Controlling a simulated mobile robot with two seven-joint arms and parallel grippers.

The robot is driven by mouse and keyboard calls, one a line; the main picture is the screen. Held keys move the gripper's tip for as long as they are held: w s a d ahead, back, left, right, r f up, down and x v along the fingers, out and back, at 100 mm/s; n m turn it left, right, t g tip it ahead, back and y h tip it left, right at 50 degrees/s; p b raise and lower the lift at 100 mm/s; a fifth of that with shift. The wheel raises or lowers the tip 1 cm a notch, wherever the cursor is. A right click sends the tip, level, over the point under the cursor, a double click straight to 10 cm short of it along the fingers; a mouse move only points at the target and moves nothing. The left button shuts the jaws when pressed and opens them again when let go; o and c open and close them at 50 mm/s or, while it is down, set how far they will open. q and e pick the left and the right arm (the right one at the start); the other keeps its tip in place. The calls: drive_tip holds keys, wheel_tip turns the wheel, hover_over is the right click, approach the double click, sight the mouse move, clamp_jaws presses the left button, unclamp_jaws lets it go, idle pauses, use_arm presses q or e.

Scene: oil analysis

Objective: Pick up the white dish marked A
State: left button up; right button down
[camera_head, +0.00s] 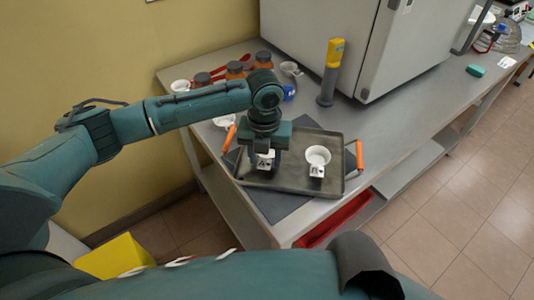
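My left gripper (265,159) points down over the left part of a dark tray (292,182). Its two fingers are spread, one on each side of a small white dish (265,160). Most of that dish is hidden by the gripper; a light tab with a dark mark shows between the fingers. A second white dish (318,155) stands on the tray to the right, with a marked tab (317,171) toward the front. The letters are too small to read surely. My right gripper is not in view.
The tray has orange handles (359,154) and lies on a grey bench (395,128). Orange-brown jars (235,70) and a white bowl (181,86) stand behind my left arm. A yellow-topped device (331,72) and a large white cabinet (350,30) stand behind the tray.

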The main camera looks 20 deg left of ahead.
use_arm(q)
drive_tip(key=c, duration=0.8)
drive_tip(key=shift+r, duration=0.1)
